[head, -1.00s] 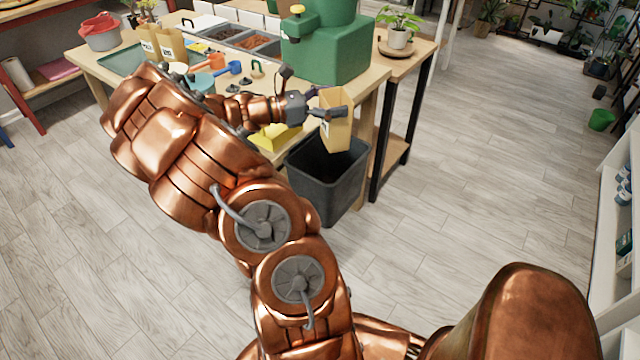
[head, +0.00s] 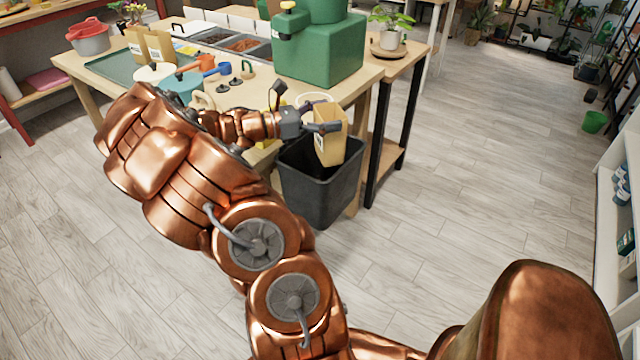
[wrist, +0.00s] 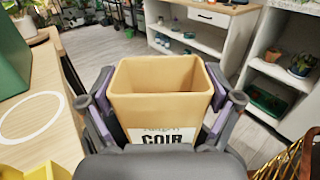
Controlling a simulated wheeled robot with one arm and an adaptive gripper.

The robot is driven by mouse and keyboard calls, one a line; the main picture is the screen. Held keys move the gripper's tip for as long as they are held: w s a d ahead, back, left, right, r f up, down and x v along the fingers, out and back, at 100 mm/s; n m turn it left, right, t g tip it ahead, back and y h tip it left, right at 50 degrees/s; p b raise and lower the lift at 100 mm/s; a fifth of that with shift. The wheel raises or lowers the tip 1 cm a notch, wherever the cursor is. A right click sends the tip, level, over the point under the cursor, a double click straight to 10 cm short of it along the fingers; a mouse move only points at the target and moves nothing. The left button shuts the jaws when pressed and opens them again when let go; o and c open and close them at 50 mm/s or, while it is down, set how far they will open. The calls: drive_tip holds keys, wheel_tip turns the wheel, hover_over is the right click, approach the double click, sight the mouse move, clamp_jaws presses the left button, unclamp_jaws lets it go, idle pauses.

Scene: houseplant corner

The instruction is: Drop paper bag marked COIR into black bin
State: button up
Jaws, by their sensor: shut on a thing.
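The tan paper bag marked COIR (head: 331,143) is held upright in my gripper (head: 322,127). In the wrist view the open-topped bag (wrist: 155,104) sits between both fingers, with its white COIR label facing the camera. The black bin (head: 318,187) stands on the floor at the table's right end. In the head view the bag's lower part overlaps the bin's opening; the bag appears to be over it, at about rim height. The bin is not clearly visible in the wrist view.
The wooden table (head: 372,78) is just beside the bin, with a large green container (head: 318,50) near its edge. Two more tan bags (head: 150,44) stand on a green tray (head: 112,66). A side stand holds a potted plant (head: 392,38).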

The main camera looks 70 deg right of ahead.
drive_tip(key=o, duration=1.2)
drive_tip(key=v, duration=1.2)
